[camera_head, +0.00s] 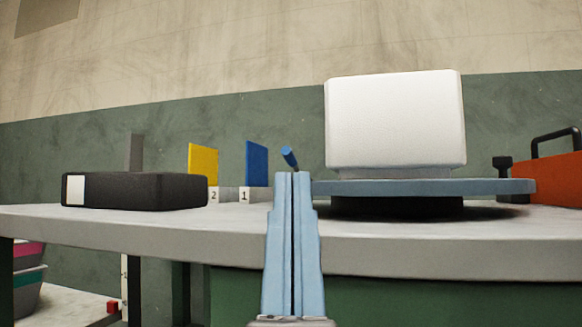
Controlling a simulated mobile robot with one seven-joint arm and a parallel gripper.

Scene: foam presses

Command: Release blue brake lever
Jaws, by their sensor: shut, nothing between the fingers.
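The blue brake lever (290,157) shows as a short, tilted blue rod just above my fingertips. Its lower end is hidden behind them. I cannot tell whether the fingers touch it or are only in front of it. My gripper (293,176) points up and away with its two light-blue fingers shut and nothing between them. A blue-grey round disc (420,187) stands right of the fingertips on a dark base. A large white block (395,120) sits on the disc.
The grey table (150,231) has its front edge below the fingertips. Left are a black box (135,190), a yellow plate (203,161) marked 2 and a blue plate (257,163) marked 1. Right are a dark knob (503,166) and an orange case (552,180).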

